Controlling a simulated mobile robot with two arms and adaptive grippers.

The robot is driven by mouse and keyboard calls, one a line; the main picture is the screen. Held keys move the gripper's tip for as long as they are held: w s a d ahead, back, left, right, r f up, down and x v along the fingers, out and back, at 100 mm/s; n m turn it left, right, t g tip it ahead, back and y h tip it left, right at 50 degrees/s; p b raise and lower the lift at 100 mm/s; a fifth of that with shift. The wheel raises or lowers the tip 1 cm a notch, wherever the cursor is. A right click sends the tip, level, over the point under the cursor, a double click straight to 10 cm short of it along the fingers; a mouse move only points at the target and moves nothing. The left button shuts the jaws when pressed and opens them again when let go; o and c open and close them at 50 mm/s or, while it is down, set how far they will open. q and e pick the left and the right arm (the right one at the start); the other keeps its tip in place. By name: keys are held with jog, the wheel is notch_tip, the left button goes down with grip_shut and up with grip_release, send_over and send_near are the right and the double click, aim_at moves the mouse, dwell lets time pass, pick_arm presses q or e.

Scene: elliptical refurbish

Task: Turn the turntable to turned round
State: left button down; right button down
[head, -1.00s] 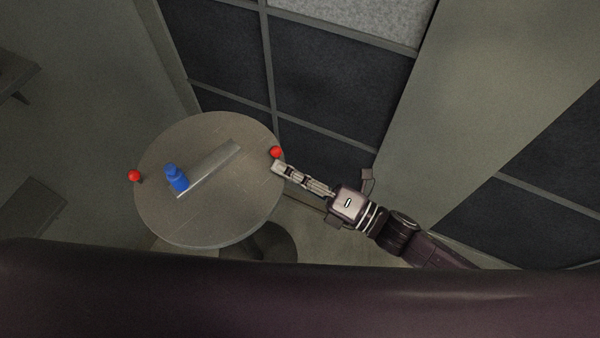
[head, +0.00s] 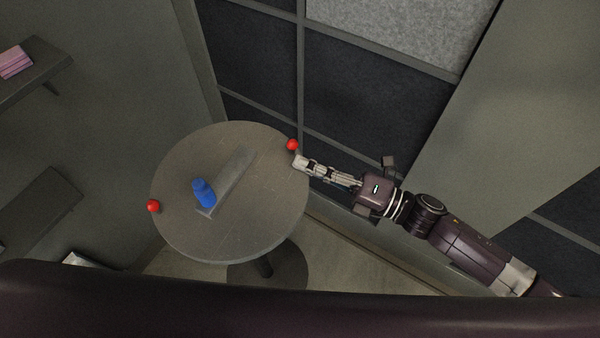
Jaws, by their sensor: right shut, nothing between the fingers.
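The round grey turntable (head: 250,217) stands on a dark pedestal at the left of centre in the head view. A red ball knob (head: 153,206) sits at its left rim and another red knob (head: 292,145) at its upper right rim. My left gripper is not in view.
A dark panelled wall (head: 375,95) with grey bars stands close behind the turntable. Shelves (head: 40,75) are on the left, the upper one with a pink item (head: 15,62). Some bare floor (head: 345,262) shows right of the pedestal.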

jog(key=shift+s+r, duration=0.15)
jog(key=shift+s, duration=0.1)
jog(key=shift+w+d, duration=0.1)
jog(key=shift+w, duration=0.05)
jog(key=v, duration=1.2)
